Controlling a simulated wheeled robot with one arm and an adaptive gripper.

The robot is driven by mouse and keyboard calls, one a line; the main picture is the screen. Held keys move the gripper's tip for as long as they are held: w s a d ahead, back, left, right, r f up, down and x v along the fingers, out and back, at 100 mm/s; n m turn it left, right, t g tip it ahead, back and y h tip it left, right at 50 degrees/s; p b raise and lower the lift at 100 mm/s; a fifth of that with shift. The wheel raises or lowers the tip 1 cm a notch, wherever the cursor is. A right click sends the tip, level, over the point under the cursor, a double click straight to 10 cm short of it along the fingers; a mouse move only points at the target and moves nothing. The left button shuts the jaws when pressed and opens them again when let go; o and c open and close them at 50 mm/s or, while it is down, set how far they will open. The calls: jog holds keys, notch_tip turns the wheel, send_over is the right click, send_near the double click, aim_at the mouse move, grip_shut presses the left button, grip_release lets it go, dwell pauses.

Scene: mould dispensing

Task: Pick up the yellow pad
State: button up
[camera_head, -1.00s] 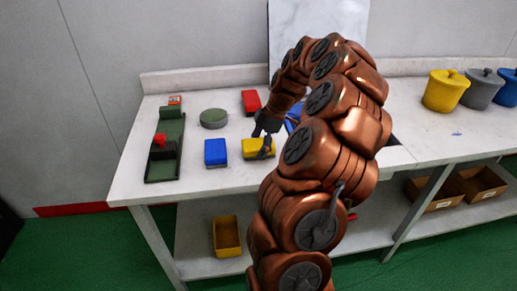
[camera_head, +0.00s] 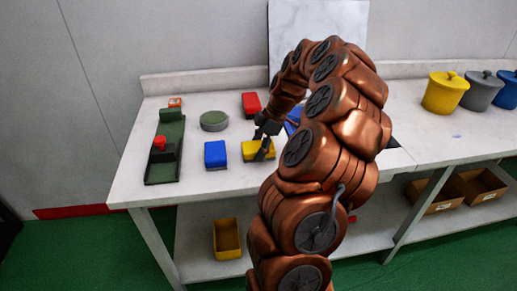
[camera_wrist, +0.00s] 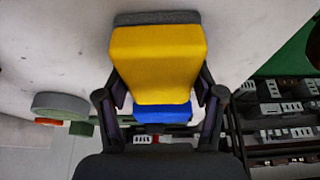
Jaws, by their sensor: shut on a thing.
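The yellow pad (camera_head: 252,150) is near the table's front edge, right of the blue pad (camera_head: 215,154). My gripper (camera_head: 264,147) is shut on the yellow pad, coming down from the upper right. In the wrist view, my gripper's fingers (camera_wrist: 163,98) press on both sides of the yellow pad (camera_wrist: 157,60), which has a grey layer along one face. The blue pad (camera_wrist: 162,115) shows behind it. I cannot tell whether the yellow pad touches the table.
A red pad (camera_head: 251,104), a round grey-green object (camera_head: 214,120) and a green fixture with a red knob (camera_head: 165,150) stand on the table (camera_head: 135,185). Lidded yellow (camera_head: 444,94), grey and blue pots stand right. A yellow bin (camera_head: 227,239) is on the lower shelf.

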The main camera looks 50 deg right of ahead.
aim_at(254, 147)
jog(key=shift+r+p, duration=0.2)
jog(key=shift+p, duration=0.1)
jog(key=shift+r+p, duration=0.2)
jog(key=shift+p, duration=0.1)
jog(key=shift+r+b, duration=0.6)
jog(key=shift+r, duration=0.9)
jog(key=shift+s+a+r, duration=0.1)
jog(key=shift+a, duration=0.05)
jog(key=s+a+r+b, duration=0.1)
jog(key=s+a+b, duration=0.2)
jog(key=s+a, duration=0.6)
jog(key=shift+s+a+r, duration=0.25)
jog(key=shift+s+a, duration=0.05)
jog(key=shift+a, duration=1.4)
